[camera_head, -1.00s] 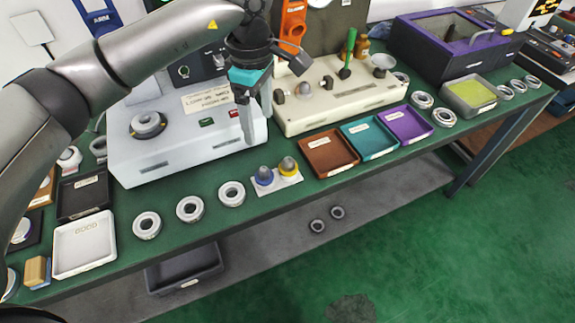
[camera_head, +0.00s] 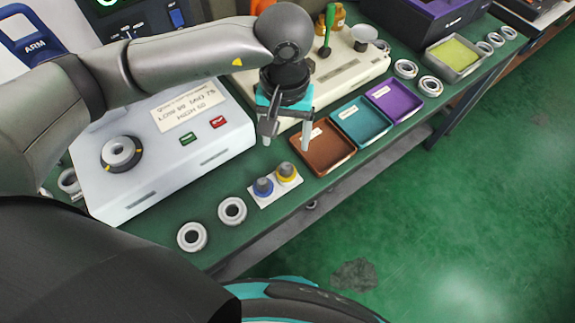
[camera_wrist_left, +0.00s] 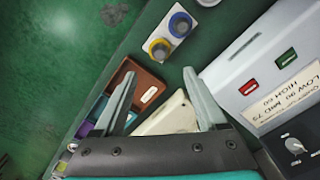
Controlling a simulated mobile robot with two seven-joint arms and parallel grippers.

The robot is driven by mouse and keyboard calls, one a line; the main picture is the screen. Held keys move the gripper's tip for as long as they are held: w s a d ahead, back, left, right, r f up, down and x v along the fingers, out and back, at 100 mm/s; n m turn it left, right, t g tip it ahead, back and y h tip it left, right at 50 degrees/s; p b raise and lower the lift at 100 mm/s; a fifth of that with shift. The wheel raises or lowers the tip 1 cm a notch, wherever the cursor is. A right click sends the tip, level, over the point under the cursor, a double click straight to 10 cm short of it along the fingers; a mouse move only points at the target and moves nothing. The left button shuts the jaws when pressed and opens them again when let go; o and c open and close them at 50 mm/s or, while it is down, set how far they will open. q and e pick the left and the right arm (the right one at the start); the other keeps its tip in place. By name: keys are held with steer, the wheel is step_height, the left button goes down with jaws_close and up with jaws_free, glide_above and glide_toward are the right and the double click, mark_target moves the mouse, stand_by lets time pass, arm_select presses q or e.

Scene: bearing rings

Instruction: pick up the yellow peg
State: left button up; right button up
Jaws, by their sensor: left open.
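The yellow peg (camera_head: 286,171) is a grey rounded knob in a yellow ring. It stands upright on a small white plate (camera_head: 277,192), to the right of the blue-ringed peg (camera_head: 263,187). My left gripper (camera_head: 287,144) points down with its fingers spread, near the yellow peg and apart from it. In the left wrist view the yellow peg (camera_wrist_left: 160,48) lies beyond the gap between the open fingers (camera_wrist_left: 158,76), with nothing between them. The blue-ringed peg (camera_wrist_left: 180,24) is just beyond it. My right gripper is not in view.
Brown (camera_head: 323,148), teal (camera_head: 361,122) and purple trays stand right of the pegs. A grey machine box (camera_head: 165,145) with buttons is behind left. Bearing rings (camera_head: 232,210) lie left of the plate. The table's front edge is close to the pegs.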

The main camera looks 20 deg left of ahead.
mark_target(286, 166)
arm_select(q)
step_height(286, 166, down, 11)
stand_by(0.5)
jaws_close()
stand_by(0.5)
